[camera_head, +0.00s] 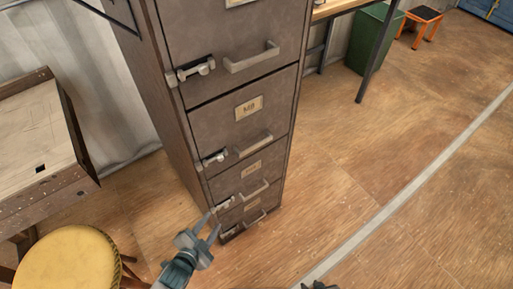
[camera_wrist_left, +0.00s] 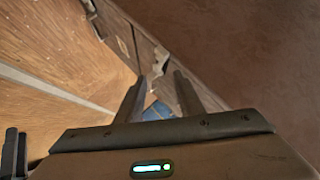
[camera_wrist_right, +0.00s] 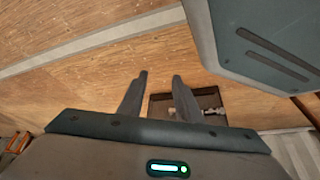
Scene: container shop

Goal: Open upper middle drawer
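A tall grey-brown filing cabinet (camera_head: 180,130) stands at centre left in the head view, its top cut off. Its drawers look shut. The upper middle drawer (camera_head: 225,125) is second from the top of those visible, with a label, a bar handle (camera_head: 254,145) and a small latch (camera_head: 215,158) at its left. My left gripper (camera_head: 211,224) is open and empty, appearing in front of the cabinet's lower left edge, away from that handle. In the left wrist view, the cabinet front (camera_wrist_left: 125,38) runs beyond the open fingers (camera_wrist_left: 160,88). My right gripper (camera_wrist_right: 158,75) is open and empty.
A yellow round stool (camera_head: 70,262) and a wooden desk (camera_head: 40,130) stand left of the cabinet. A green bin (camera_head: 372,42) and an orange stool (camera_head: 424,17) are at the back right. The wooden floor (camera_head: 400,140) right of the cabinet is clear.

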